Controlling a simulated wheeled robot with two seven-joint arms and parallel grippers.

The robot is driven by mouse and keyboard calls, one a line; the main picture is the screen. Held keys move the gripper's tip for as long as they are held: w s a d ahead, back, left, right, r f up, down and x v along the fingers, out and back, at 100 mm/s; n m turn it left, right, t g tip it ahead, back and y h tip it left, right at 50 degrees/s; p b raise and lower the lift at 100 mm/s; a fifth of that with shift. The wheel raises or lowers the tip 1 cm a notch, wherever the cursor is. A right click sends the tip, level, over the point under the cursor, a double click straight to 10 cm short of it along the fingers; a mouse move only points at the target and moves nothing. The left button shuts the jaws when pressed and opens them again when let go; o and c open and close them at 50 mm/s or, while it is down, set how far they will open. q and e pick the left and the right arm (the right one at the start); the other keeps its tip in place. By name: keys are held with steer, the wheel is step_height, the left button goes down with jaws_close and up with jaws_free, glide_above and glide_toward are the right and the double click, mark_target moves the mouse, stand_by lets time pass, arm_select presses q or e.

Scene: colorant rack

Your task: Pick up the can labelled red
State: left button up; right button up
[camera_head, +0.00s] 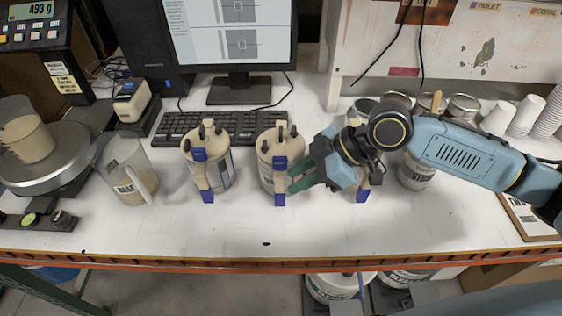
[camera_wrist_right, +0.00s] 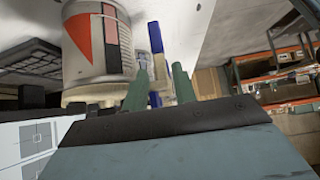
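Two cream-lidded cans with blue-and-cream handles stand upright on the white bench in the head view: a left can (camera_head: 218,172) and a middle can (camera_head: 267,172). A third blue handle (camera_head: 362,195) shows below my right arm, its can mostly hidden. No label reads as red in the head view. My right gripper (camera_head: 296,176) is just right of the middle can's handle, its green fingers apart. In the right wrist view, a can with a red triangle on its label (camera_wrist_right: 85,42) is close, and a blue-and-cream handle (camera_wrist_right: 157,45) shows between the fingers. I cannot tell whether they touch it.
A clear jug (camera_head: 127,175) and a scale (camera_head: 50,165) stand at left. A keyboard (camera_head: 222,126) and monitor (camera_head: 232,35) are behind the cans. More cans and white cups (camera_head: 525,117) stand right, around my arm.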

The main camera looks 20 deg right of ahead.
steer(key=x, duration=0.4)
jaws_close()
stand_by(1.3)
steer(key=shift+w+r, duration=0.1)
steer(key=shift+r, duration=0.1)
